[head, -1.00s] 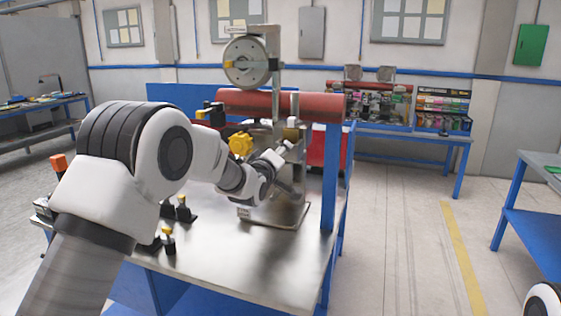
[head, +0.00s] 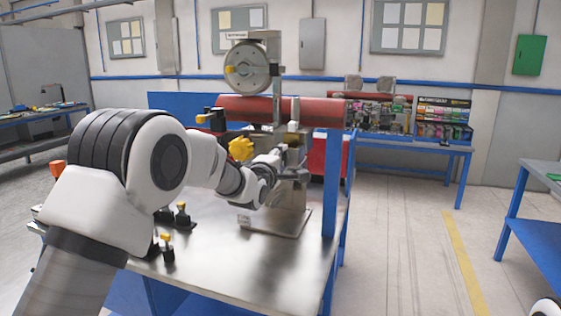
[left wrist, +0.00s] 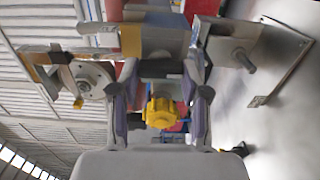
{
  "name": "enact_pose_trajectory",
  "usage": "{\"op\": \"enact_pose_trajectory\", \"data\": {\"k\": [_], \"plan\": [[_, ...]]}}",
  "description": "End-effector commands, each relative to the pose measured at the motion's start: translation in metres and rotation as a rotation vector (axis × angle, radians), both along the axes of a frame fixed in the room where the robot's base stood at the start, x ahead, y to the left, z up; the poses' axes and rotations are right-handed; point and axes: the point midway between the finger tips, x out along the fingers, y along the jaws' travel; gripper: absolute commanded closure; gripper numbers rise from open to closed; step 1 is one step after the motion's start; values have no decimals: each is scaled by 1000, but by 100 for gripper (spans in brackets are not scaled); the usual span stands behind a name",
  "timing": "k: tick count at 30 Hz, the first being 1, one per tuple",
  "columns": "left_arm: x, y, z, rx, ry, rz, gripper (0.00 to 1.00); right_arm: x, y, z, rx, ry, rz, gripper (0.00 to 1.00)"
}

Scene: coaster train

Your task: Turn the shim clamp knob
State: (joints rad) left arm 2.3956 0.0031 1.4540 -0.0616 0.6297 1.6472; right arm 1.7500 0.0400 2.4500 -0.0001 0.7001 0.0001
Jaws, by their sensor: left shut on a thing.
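My left gripper (head: 290,158) reaches in from the left to the metal stand (head: 278,205) on the workbench. In the left wrist view its two fingers (left wrist: 161,72) are shut on a dark, rounded piece (left wrist: 160,69), which appears to be the shim clamp knob. In the head view this knob is too small and covered to make out. A yellow lobed knob (head: 241,148) shows behind my wrist; in the left wrist view a yellow knob (left wrist: 160,112) shows beyond the gap between the fingers, apart from the fingertips. My right gripper is not in view.
A red roller (head: 245,107) and a round metal dial (head: 246,67) stand above the bench. Small black holders with yellow tops (head: 182,214) are at the bench's left. The bench top (head: 265,262) is clear at the front. A blue post (head: 331,180) rises at right.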

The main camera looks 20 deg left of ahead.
Motion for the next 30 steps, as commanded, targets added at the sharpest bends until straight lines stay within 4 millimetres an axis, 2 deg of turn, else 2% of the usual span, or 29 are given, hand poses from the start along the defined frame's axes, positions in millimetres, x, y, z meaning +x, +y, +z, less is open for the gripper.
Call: {"op": "enact_pose_trajectory", "data": {"k": [12, 13, 15, 25, 30], "plan": [[0, 0, 0, -6, 1, 0, 89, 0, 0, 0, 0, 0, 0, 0], [0, 0, 0, -6, 1, 0, 47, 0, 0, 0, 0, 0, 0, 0], [0, 0, 0, -6, 0, 0, 29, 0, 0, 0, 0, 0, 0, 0], [-2, 0, 0, -6, 0, 0, 29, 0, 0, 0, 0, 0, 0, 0], [-25, 1, 0, -6, 1, 0, 29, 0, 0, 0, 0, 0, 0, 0]]}}
